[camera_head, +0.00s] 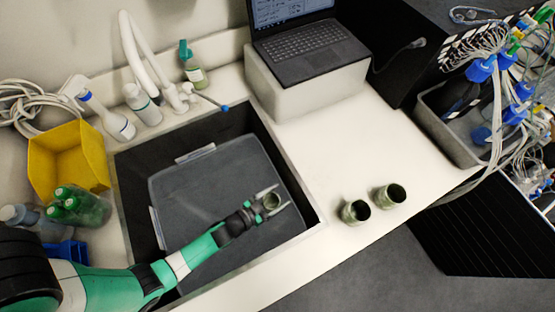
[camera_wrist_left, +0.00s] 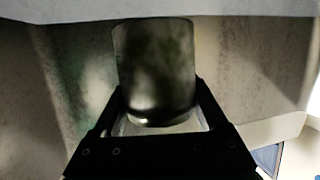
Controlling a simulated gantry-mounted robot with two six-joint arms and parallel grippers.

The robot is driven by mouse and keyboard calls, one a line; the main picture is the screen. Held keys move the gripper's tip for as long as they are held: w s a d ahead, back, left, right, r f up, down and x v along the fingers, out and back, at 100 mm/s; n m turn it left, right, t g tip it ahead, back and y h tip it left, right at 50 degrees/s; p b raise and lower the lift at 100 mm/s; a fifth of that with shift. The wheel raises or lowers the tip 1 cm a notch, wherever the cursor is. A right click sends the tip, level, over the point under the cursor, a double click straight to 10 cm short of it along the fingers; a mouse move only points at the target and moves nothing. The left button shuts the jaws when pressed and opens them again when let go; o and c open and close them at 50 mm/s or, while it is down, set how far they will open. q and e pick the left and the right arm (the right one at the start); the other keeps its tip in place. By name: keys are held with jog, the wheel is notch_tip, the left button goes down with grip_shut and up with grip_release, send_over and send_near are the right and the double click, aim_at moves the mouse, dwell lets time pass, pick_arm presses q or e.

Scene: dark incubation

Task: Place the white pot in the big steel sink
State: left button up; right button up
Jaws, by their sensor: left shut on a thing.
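My left gripper (camera_head: 282,195) is shut on a small grey-green pot (camera_head: 271,202), over the right part of the sink. In the left wrist view the pot (camera_wrist_left: 155,65) sits between the two black fingers (camera_wrist_left: 158,95). The big sink (camera_head: 130,185) is a dark rectangular basin set into the counter. A grey lidded tub (camera_head: 215,170) fills much of it, below the pot. I cannot tell the height of the pot above it. No clearly white pot shows; two similar greenish pots, one nearer (camera_head: 355,211) and one farther (camera_head: 389,195), stand on the counter right of the sink.
A white faucet (camera_head: 135,50) and several bottles stand behind the sink. A yellow bin (camera_head: 68,160) and green-capped bottles (camera_head: 80,207) are at the left. A laptop (camera_head: 305,45) sits on a white block at the back. The counter (camera_head: 340,140) between block and pots is clear.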

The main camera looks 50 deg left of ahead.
aim_at(278, 201)
pick_arm(q)
jog(key=shift+f+b, duration=0.85)
jog(key=shift+f, duration=0.75)
jog(key=shift+f+b, duration=0.6)
jog(key=shift+f, duration=0.1)
jog(key=o, duration=1.3)
jog(key=shift+o, duration=0.2)
